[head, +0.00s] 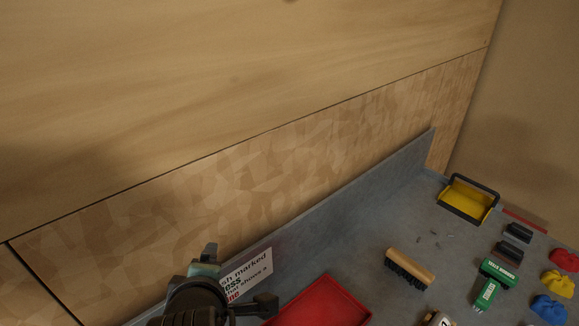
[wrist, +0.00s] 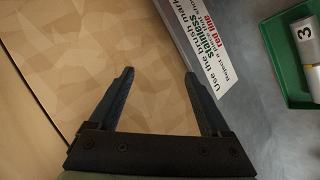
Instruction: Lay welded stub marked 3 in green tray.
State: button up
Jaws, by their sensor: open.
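The stub marked 3 (wrist: 304,40) shows at the right edge of the wrist view, a grey and white cylinder with a black 3 on a white label. It lies inside the green tray (wrist: 271,50), within its walls; both are cut off by the frame edge. My gripper (wrist: 158,74) is open and empty, its fingers apart over the wooden panel and the sign's edge, left of the tray. In the head view only my dark wrist area shows at the bottom, and the green tray and stub are not seen there.
A printed sign (head: 248,273) stands against the grey bench upstand (head: 365,190). A red tray (head: 325,305), a wooden brush (head: 410,266), a yellow caddy (head: 467,200), a green labelled object (head: 492,285) and coloured pieces (head: 557,283) sit on the bench.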

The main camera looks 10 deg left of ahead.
jog(key=w+d+r+m+t, duration=0.2)
jog(key=d+r+m+t, duration=0.1)
jog(key=r, duration=0.6)
jog(key=w+d+r+m+t, duration=0.1)
jog(key=d+r+m+t, duration=0.2)
jog(key=r, duration=0.5)
jog(key=w+d+r+m+t, duration=0.2)
jog(key=d+r+m+t, duration=0.15)
jog(key=r, duration=0.55)
jog(key=s+d+r+m+t+h, duration=0.2)
jog(key=s+d+r+m+t, duration=0.2)
jog(key=r, duration=0.6)
jog(key=s+d+r+m+t+h, duration=0.2)
jog(key=s+d+r+m+t, duration=0.2)
jog(key=r, duration=0.5)
jog(key=s+d+m, duration=0.1)
jog(key=s, duration=0.1)
jog(key=shift+s+r+m+t, duration=0.35)
jog(key=shift+s, duration=0.05)
notch_tip(320, 180, down, 6)
jog(key=b, duration=0.5)
jog(key=shift+w+b, duration=0.1)
jog(key=shift+b, duration=0.25)
